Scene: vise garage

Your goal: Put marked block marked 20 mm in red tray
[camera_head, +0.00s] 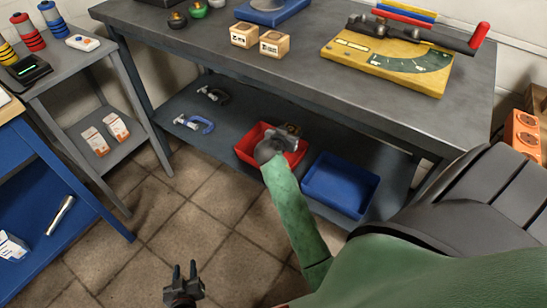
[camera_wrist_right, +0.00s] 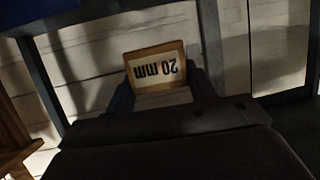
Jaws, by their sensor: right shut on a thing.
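The marked block (camera_wrist_right: 155,66) is a small wooden block with a white label reading "20 mm", upside down in the right wrist view. My right gripper (camera_head: 290,131) is shut on it, with a dark finger on each side. In the head view this gripper is at the red tray (camera_head: 243,153), over its area under the bench; the block cannot be made out there. The red tray stands on the lower shelf, partly covered by my right arm. My left gripper (camera_head: 184,272) is open and empty, low above the floor.
A blue tray (camera_head: 341,184) stands right of the red one. Clamps (camera_head: 195,124) lie to the left on the shelf (camera_head: 185,97). The bench top (camera_head: 190,45) overhangs the shelf and carries two wooden blocks (camera_head: 258,38) and a yellow gauge plate (camera_head: 388,62).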

